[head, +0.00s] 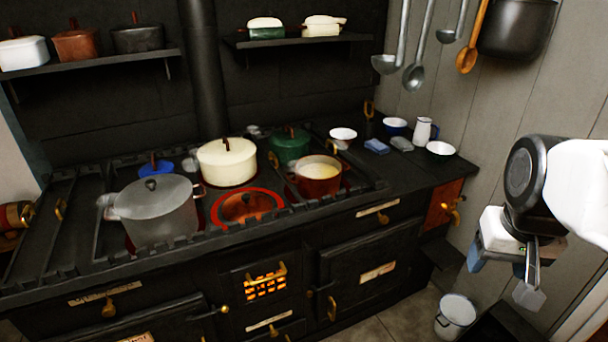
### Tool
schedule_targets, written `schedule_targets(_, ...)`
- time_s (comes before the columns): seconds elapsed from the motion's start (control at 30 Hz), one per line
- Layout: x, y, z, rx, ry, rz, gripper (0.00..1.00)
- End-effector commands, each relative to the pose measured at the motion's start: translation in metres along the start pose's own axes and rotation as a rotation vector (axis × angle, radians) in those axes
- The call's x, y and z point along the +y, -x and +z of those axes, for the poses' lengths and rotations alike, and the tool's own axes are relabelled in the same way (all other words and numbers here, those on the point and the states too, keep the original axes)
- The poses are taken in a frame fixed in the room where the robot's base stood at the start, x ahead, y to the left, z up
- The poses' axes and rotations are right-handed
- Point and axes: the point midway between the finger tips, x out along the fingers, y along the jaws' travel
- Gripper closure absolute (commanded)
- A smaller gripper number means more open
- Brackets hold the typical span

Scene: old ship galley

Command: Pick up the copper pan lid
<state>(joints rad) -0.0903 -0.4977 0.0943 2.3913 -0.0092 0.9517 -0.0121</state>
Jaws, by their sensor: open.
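A round copper-red disc with a small dark knob or handle, which looks like the copper pan lid (246,206), lies flat on the front middle of the stove top, with a glowing red ring around it. An open copper-red pan (319,182) with pale yellow contents stands to its right. My gripper (502,276) is at the right of the head view, in front of the stove's right end and well away from the lid. It is open and points downward, with nothing seen between its fingers.
A large grey lidded pot (157,212) stands left of the lid, a cream lidded pot (227,165) behind it and a green lidded pot (290,147) behind right. Bowls and a white jug (422,130) stand at the stove's right end. Ladles (391,62) hang above. A bucket (456,315) stands on the floor.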

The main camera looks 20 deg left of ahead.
Motion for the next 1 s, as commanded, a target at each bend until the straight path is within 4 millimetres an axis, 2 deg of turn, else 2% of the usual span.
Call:
schedule_targets(0.1,-0.014,0.001,-0.031,-0.011,0.043,-0.008,0.37)
schedule_targets(0.57,-0.083,-0.009,-0.141,-0.047,0.207,-0.033,0.37)
schedule_targets(1.0,-0.177,-0.039,-0.232,-0.081,0.365,-0.053,0.37)
